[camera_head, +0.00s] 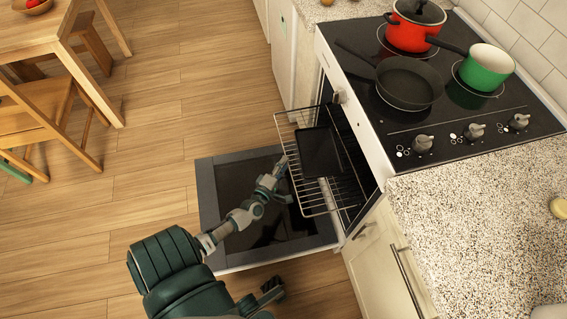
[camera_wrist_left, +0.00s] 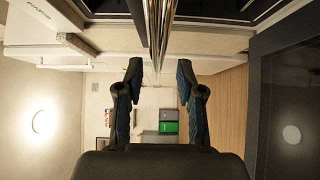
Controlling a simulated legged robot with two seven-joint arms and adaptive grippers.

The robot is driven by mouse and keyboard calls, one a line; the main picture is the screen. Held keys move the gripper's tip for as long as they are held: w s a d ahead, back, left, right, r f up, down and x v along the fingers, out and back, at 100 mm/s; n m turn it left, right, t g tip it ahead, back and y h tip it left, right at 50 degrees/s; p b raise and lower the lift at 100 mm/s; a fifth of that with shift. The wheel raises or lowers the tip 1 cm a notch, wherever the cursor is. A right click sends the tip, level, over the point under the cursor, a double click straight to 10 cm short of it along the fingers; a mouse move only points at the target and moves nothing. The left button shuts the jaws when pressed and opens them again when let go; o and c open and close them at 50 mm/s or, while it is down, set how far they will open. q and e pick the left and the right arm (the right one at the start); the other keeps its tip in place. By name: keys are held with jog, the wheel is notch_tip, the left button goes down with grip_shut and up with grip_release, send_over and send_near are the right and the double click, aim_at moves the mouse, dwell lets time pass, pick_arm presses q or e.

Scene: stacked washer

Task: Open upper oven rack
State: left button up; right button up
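The oven rack (camera_head: 318,207) is a wire grid that sticks out of the oven, with a dark flat tray (camera_head: 320,151) on it. The oven door (camera_head: 207,190) is folded down flat below the rack. My left gripper (camera_head: 283,180) is at the rack's front edge in the head view. In the left wrist view its two fingers (camera_wrist_left: 160,67) are apart, with the rack's metal rods (camera_wrist_left: 158,35) in line with the gap between the tips. I cannot tell whether the fingers touch the rods.
The stovetop (camera_head: 450,120) above the oven holds a red pot (camera_head: 408,36), a green pot (camera_head: 484,70) and a black pan (camera_head: 407,85). A speckled counter (camera_head: 480,220) and cabinet (camera_head: 385,262) stand at right. Wood floor (camera_head: 190,100) is clear toward the table (camera_head: 30,38) and chair.

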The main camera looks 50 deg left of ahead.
pick_arm(q)
jog(key=v, duration=1.1)
jog(key=shift+a, duration=0.2)
jog(key=shift+s+f, duration=0.1)
